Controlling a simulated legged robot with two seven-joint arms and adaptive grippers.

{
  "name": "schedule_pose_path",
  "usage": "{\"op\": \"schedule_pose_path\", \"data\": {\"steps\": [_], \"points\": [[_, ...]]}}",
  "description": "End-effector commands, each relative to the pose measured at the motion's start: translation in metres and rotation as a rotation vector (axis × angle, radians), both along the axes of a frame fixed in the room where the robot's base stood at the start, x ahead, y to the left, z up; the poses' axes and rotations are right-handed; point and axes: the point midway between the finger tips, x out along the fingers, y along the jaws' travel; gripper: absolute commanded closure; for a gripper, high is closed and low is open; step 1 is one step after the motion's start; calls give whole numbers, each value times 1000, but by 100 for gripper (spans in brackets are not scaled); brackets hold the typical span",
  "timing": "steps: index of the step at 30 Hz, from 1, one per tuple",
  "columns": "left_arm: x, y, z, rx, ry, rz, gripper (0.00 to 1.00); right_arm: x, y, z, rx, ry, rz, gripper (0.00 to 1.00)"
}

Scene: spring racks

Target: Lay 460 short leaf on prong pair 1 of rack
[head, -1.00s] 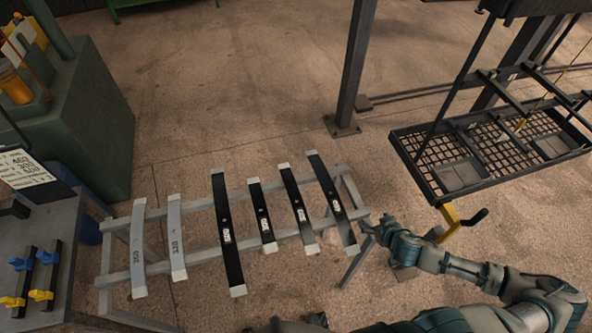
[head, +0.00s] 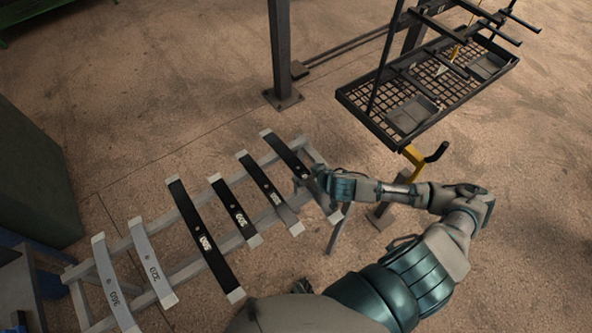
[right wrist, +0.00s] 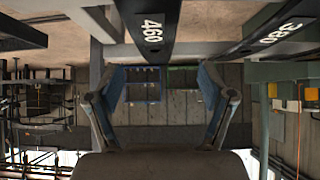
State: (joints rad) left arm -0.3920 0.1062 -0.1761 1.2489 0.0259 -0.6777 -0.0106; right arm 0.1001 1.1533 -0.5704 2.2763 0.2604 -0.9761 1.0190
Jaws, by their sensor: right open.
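The 460 short leaf, a dark strip with pale ends (head: 284,152), lies at the right end of the slatted grey stand. Its near part is hidden behind my right gripper (head: 303,183) in the head view. In the right wrist view the label 460 shows on the leaf (right wrist: 151,42), which lies ahead of my right gripper (right wrist: 160,95). The fingers are spread apart with nothing between them. The black rack (head: 362,115), with a mesh tray and prongs above it, stands at the upper right. I cannot tell which prongs are pair 1. My left gripper is out of view.
Beside the 460 leaf lies the 380 leaf (head: 270,193), also in the right wrist view (right wrist: 280,36). More dark leaves and two grey ones (head: 151,262) lie further left. A yellow bracket with a black crank (head: 415,158) hangs below the rack. A post (head: 281,50) stands behind.

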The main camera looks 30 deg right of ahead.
Motion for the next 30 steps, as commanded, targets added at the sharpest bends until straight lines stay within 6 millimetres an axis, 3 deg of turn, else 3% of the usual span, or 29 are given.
{"op": "schedule_pose_path", "data": {"steps": [8, 15, 25, 30], "points": [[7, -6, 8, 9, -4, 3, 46, 20, -9, -20, 9, -1, -3, 19], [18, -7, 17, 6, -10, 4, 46, 50, -1, -42, 8, -1, -3, 19], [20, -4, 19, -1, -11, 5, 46, 56, 6, -45, -1, -2, -1, 19], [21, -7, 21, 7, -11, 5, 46, 56, 1, -47, 6, -2, -1, 59]]}}
